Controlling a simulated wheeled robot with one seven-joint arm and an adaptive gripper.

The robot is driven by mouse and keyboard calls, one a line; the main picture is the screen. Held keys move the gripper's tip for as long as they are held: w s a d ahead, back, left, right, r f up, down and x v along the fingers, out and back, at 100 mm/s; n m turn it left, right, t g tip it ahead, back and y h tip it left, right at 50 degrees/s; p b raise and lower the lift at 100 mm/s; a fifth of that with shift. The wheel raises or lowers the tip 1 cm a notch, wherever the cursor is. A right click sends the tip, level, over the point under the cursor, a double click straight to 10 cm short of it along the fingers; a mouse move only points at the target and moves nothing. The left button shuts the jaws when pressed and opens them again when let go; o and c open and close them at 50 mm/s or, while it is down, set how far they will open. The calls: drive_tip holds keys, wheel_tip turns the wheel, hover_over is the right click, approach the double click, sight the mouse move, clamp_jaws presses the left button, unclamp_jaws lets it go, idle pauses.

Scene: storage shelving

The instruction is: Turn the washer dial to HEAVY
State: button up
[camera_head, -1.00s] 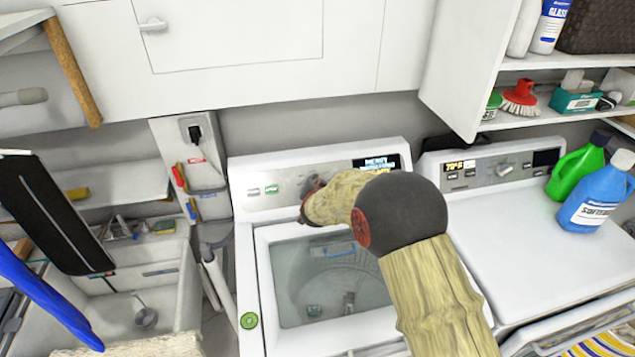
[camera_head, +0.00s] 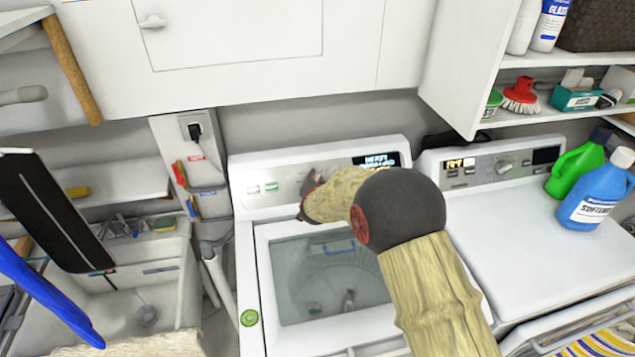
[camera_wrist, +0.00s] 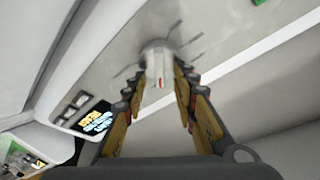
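The washer (camera_head: 262,340) stands in the middle of the head view, with its control panel (camera_head: 240,180) at the back. The washer dial (camera_wrist: 158,62) is a pale, slightly blurred knob with a raised grip and a red mark, ringed by dark tick marks. My gripper (camera_head: 312,187) reaches it from the front right and hides most of it in the head view. In the wrist view its two fingers (camera_wrist: 161,82) stand close on either side of the grip. Whether both touch it is unclear. The lit washer display (camera_head: 376,161) shows blurred text, also in the wrist view (camera_wrist: 95,118).
A dryer (camera_head: 540,235) stands to the right, with green (camera_head: 578,165) and blue (camera_head: 596,197) bottles on it. A white cabinet (camera_head: 240,40) hangs above the washer. A sink (camera_head: 125,280) is at the left. My arm crosses over the washer lid.

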drive_tip(key=v, duration=1.2)
idle(0.3)
